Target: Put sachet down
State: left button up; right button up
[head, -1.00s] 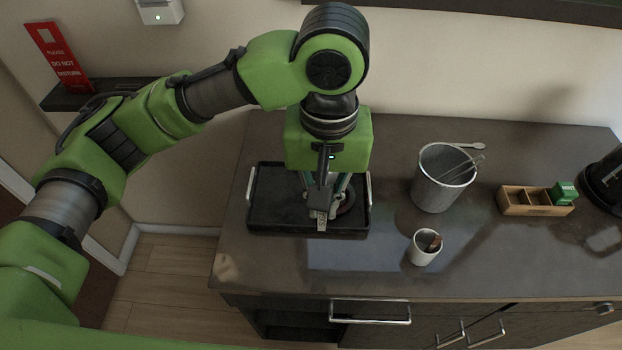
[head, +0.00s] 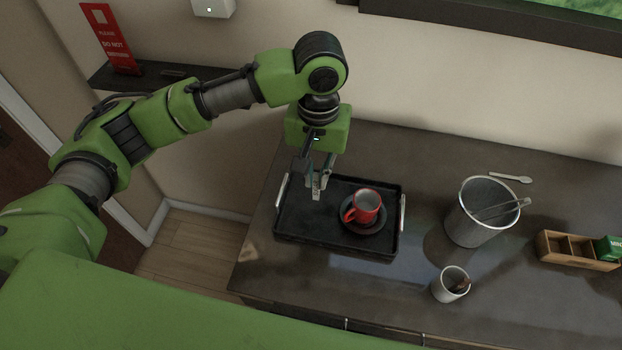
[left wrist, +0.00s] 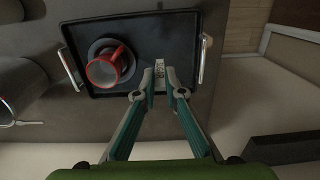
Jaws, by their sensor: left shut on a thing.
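My left gripper (head: 318,180) is over the left half of the black tray (head: 290,240) in the head view, pointing down. It is shut on a small pale sachet (head: 316,194). In the left wrist view the sachet (left wrist: 160,72) shows between the fingertips (left wrist: 160,84), with print on it, over the tray (left wrist: 128,22). I cannot tell whether the sachet touches the tray. A red cup (head: 367,203) stands on a dark saucer (head: 350,224) on the tray, to the right of the gripper and apart from it. My right gripper is not in view.
A spoon (head: 511,178) lies behind the bucket. A wooden box (head: 562,255) with a green packet (head: 609,248) is at far right.

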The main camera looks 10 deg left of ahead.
pick_arm(q)
jog(key=f, duration=0.1)
jog(key=w+a+f+p, duration=0.1)
jog(key=f, duration=0.1)
jog(key=f+p, duration=0.1)
jog(key=f, duration=0.1)
jog(key=shift+w+a, duration=0.25)
jog(key=shift+a, duration=0.05)
jog(key=shift+f, duration=0.35)
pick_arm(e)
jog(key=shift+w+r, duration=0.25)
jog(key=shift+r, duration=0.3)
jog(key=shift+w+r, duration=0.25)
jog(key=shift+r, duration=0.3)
pick_arm(q)
jog(key=shift+f, duration=0.1)
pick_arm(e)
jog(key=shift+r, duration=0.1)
pick_arm(q)
jog(key=o, duration=0.7)
jog(key=shift+c, duration=0.2)
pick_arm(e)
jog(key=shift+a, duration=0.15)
